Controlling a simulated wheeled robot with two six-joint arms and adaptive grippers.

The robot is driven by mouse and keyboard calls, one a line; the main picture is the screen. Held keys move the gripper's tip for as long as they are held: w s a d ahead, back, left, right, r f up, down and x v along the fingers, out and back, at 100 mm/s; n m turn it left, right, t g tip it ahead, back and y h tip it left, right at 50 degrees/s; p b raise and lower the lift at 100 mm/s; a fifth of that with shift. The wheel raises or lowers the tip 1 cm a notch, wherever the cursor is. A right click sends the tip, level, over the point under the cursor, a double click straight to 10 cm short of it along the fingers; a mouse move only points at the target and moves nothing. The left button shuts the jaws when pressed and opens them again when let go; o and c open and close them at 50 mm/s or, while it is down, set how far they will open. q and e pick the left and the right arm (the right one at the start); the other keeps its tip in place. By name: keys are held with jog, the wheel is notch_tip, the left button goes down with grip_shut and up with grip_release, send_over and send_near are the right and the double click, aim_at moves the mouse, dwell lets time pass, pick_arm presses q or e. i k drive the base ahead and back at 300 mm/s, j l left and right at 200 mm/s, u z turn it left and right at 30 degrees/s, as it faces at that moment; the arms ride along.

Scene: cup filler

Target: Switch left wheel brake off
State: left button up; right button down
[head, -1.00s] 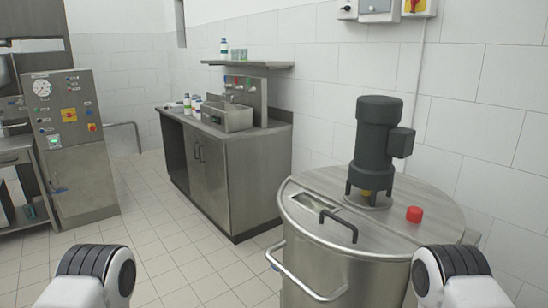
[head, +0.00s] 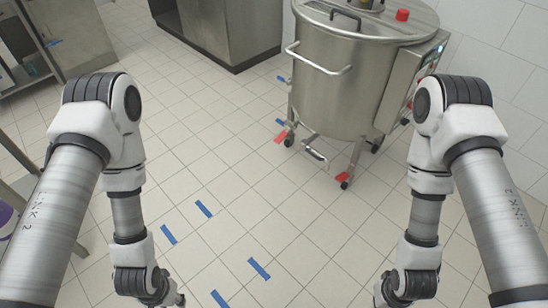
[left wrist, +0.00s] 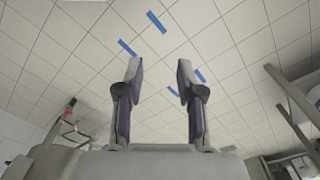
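The steel tank (head: 330,85) stands on castors at the upper right of the head view. At its left front wheel a red brake pedal (head: 281,137) sticks out low over the floor. Another red pedal (head: 342,178) is at the front right wheel. My left gripper (head: 172,301) hangs at the bottom edge of the head view, well apart from the tank. In the left wrist view its two fingers (left wrist: 160,72) are spread with nothing between them. My right gripper (head: 382,298) is at the bottom edge, mostly cut off; its opening cannot be told.
Blue tape marks (head: 259,268) lie on the tiled floor in front of the tank. A push handle (head: 318,62) and a low metal bar (head: 315,152) project from the tank. A steel cabinet (head: 215,30) stands behind. The floor between my arms and the tank is clear.

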aim_at(282, 136)
jog(key=z, duration=0.1)
jog(key=i+j+z, duration=0.15)
jog(key=z, duration=0.3)
jog(key=i+j+z, duration=0.2)
jog(key=z, duration=0.25)
jog(key=i+j+z, duration=0.1)
jog(key=j+z, duration=0.15)
jog(key=z, duration=0.2)
jog(key=i+j+z, duration=0.1)
jog(key=j, duration=0.45)
jog(key=i+j, duration=0.2)
jog(key=j, duration=0.35)
jog(key=i+j+z, duration=0.15)
jog(key=j, duration=0.4)
jog(key=i+j+z, duration=0.1)
jog(key=j, duration=0.45)
jog(key=i+j+z, duration=0.1)
jog(key=j, duration=0.45)
jog(key=i+j, duration=0.1)
jog(key=j, duration=0.5)
jog(key=z, duration=0.05)
